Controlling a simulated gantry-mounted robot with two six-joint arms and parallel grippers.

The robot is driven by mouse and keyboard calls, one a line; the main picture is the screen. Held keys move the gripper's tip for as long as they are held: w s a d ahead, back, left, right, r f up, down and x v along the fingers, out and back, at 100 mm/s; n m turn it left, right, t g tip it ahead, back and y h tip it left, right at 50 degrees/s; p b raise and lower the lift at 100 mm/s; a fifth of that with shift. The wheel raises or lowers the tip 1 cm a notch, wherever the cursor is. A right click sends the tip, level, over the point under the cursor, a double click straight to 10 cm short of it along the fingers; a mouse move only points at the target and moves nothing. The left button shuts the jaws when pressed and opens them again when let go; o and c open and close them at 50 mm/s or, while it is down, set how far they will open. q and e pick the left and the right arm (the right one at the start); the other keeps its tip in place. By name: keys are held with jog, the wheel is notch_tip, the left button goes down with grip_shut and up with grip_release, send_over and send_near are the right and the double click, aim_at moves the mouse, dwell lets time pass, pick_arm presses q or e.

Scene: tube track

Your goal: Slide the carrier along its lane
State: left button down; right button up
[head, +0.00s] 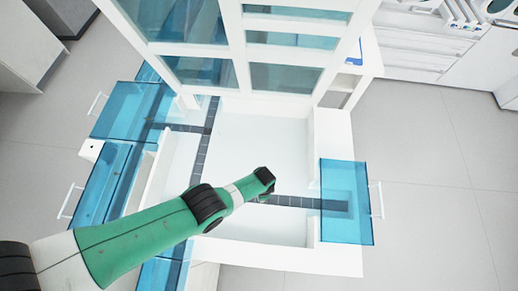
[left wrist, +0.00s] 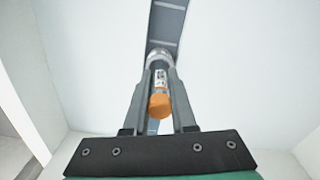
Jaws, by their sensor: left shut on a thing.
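My left gripper (left wrist: 160,76) is shut on a tube with an orange cap (left wrist: 160,105) and a white printed label. The tube sits in a round silvery carrier (left wrist: 158,55) on the dark grey lane (left wrist: 167,22), which runs away from the fingers toward the top of the left wrist view. In the head view, my green left arm reaches in from the lower left, and its wrist hides the gripper, tube and carrier. One lane stretch (head: 300,202) runs right from there. Another stretch (head: 205,140) runs up the white deck. My right gripper is not in view.
A blue see-through cover (head: 346,190) with a white handle stands over the lane's right end. More blue covers (head: 125,110) stand at the left. A white frame with blue panes (head: 285,60) rises behind the deck. The white deck (head: 255,130) beside the lane is clear.

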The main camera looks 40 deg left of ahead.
pick_arm(q)
jog(key=shift+w+d, duration=0.3)
jog(key=shift+d, duration=0.1)
jog(key=c, duration=0.7)
grip_release()
jog(key=shift+o, duration=0.2)
notch_tip(320, 180, up, 12)
jog(key=p, duration=1.1)
jog(key=shift+f, duration=0.15)
